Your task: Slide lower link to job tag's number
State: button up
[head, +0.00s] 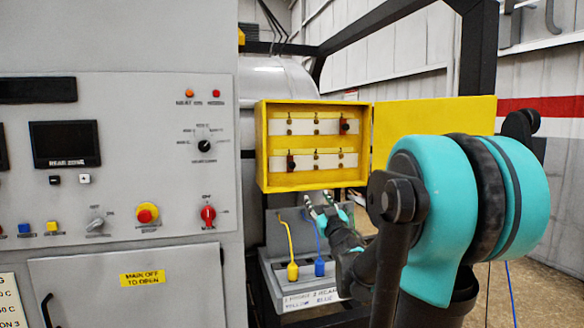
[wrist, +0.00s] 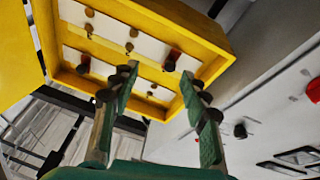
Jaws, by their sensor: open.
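The open yellow box (head: 262,147) holds two white strips with studs. The lower link (head: 291,163), dark with a reddish part, is at the left end of the lower strip (head: 328,161). The upper link (head: 345,127) is at the right end of the upper strip. My gripper (head: 320,204) is open and empty, just below the box. In the wrist view the box appears turned over, with the lower link (wrist: 172,60) beyond my gripper's fingers (wrist: 160,85). A cream card (head: 10,300), cut off at the left edge, shows "ION 3"; whether it is the job tag is unclear.
The yellow door (head: 432,125) stands open to the right, behind my arm. Below the box a grey stand (head: 270,280) carries a yellow plug (head: 292,271) and a blue plug (head: 319,266) with cords. The grey control console (head: 150,110) borders the left.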

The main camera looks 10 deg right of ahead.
aim_at(293, 167)
jog(key=w+a+r+y, duration=0.1)
jog(key=w+a+r, duration=0.1)
jog(key=w, duration=0.3)
jog(key=w+a+r+n+y, duration=0.1)
jog(key=w+a+r, duration=0.1)
jog(key=w+r, duration=0.2)
jog(key=w+a+r+n+y, duration=0.1)
jog(key=w+a+r, duration=0.1)
jog(key=w, duration=0.5)
jog(key=shift+a+r+y, duration=0.15)
jog(key=shift+r+y, duration=0.15)
jog(key=shift+r, duration=0.15)
grip_shut()
